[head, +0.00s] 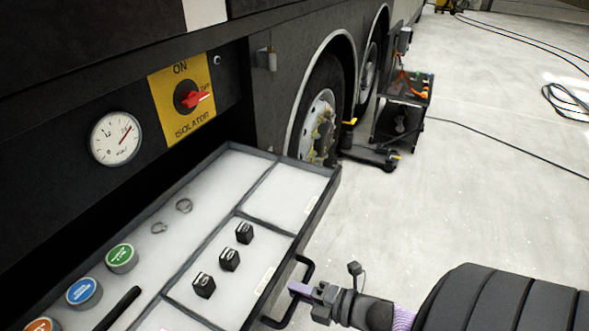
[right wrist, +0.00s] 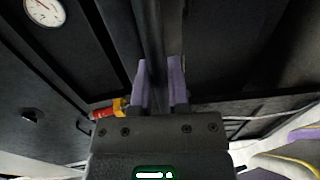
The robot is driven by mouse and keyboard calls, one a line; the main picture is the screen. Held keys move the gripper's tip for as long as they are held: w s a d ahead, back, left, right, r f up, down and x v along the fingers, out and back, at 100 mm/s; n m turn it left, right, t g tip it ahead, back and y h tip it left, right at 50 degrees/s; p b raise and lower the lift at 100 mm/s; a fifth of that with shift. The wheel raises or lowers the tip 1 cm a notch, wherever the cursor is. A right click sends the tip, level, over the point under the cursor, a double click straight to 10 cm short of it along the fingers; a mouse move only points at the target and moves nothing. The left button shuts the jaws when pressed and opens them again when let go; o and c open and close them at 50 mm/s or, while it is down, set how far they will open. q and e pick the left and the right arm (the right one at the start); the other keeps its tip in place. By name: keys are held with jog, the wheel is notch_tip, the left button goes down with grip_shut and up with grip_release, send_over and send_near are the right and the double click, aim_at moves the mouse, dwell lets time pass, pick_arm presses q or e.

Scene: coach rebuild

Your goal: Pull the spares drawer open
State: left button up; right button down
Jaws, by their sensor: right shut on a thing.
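The spares drawer (head: 265,228) stands out from the dark side panel of the coach, its pale floor and dividers showing. Its black bar handle (head: 309,266) is on the front edge. My right gripper (head: 299,290) comes in from the right and is shut on the handle. In the right wrist view the purple fingers (right wrist: 160,85) close on either side of the dark handle bar (right wrist: 152,40). My left gripper is not in view.
The drawer holds black cubes (head: 229,259), rings (head: 184,205) and green (head: 121,257) and blue (head: 84,291) capped pots. A gauge (head: 116,138) and a red isolator switch (head: 190,97) are above. A trolley (head: 401,115) stands by the wheels. The floor right is mostly clear, with cables.

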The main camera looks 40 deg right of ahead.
jog(key=c, duration=0.7)
grip_release()
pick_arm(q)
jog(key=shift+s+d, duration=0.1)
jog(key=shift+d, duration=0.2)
pick_arm(e)
jog(key=shift+o, duration=0.3)
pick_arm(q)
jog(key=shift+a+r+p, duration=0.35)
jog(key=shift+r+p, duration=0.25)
pick_arm(e)
jog(key=v, duration=1)
